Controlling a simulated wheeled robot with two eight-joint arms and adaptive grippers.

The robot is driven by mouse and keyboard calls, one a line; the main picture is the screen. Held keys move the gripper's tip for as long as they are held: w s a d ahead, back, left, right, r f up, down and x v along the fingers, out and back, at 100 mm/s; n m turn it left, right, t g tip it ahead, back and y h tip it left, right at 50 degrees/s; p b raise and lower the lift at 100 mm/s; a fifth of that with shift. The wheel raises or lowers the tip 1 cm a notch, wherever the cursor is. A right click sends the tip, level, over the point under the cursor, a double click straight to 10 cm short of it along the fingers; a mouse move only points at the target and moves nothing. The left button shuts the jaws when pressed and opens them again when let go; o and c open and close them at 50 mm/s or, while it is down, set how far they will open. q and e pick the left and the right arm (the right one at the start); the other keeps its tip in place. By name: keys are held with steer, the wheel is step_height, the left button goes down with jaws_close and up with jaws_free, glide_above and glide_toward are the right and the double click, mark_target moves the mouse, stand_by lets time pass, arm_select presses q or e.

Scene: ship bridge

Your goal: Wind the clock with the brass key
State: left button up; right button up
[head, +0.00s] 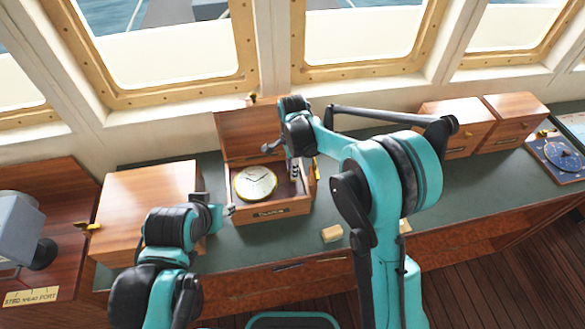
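The clock (254,183) has a white face and a brass rim. It lies face up in an open wooden box (270,212) with a raised lid (246,132) and a small front plate. My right gripper (295,170) points down over the right side of the box, beside the clock. Its fingers are small and partly hidden, so I cannot tell whether it holds anything. A small brass-coloured piece (316,169) shows at the box's right side; I cannot tell if it is the key. My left gripper (229,210) is at the box's front left corner; its finger state is unclear.
A closed wooden case (150,200) stands left of the box. Two wooden boxes (455,135) and a blue chart board (562,155) are at the right. A small pale block (332,233) lies on the green counter (470,190). Windows rise behind. Counter between box and right-hand cases is partly clear.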

jaws_close()
steer(key=shift+n, duration=0.3)
